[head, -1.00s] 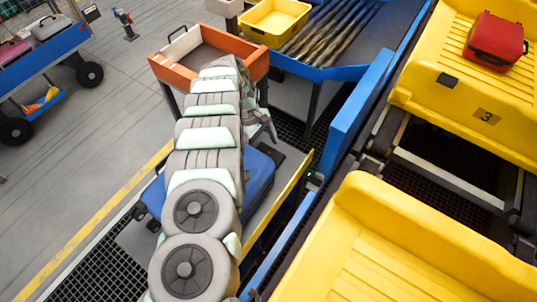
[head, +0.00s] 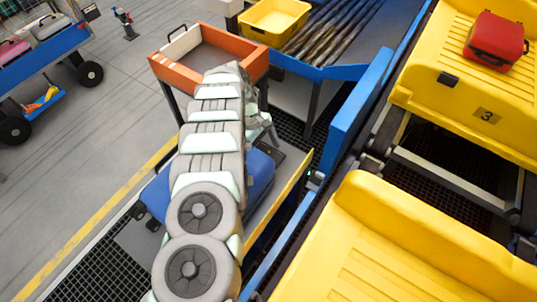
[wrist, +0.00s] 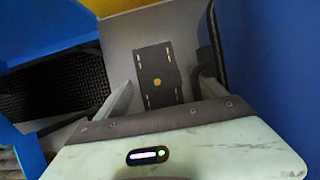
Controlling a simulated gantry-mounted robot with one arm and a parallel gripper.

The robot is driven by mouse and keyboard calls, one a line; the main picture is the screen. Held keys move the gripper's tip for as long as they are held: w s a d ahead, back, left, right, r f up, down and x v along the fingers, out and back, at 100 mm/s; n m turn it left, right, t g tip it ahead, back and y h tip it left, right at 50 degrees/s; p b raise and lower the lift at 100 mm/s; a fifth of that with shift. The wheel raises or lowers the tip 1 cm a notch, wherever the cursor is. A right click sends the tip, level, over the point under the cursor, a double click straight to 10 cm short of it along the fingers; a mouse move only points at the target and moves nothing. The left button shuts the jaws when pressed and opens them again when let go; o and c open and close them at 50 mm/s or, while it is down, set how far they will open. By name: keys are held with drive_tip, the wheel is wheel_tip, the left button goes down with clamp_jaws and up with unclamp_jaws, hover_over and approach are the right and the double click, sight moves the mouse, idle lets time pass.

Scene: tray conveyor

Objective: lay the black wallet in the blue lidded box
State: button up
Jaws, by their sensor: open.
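The black wallet (wrist: 155,62) lies flat on a grey surface in the wrist view, with light marks and a brass-coloured stud on it. My gripper (wrist: 165,92) is open and empty, with one finger on each side of the wallet's near part. I cannot tell how high above it the fingertips are. A blue case (head: 262,172), which seems to be the blue lidded box, lies under my arm in the head view, and its middle is hidden. Its blue side (wrist: 275,60) also shows at the right of the wrist view. I cannot tell whether its lid is open.
An orange-rimmed tray (head: 172,72) and a yellow bin (head: 272,35) stand beyond my arm. Yellow conveyor trays (head: 400,255) run along the right, one holding a red suitcase (head: 495,40). A blue rail (head: 350,110) stands between. Open floor lies at the left.

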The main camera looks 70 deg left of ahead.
drive_tip(key=shift+c, duration=0.6)
drive_tip(key=c, duration=1.5)
drive_tip(key=shift+r, duration=0.1)
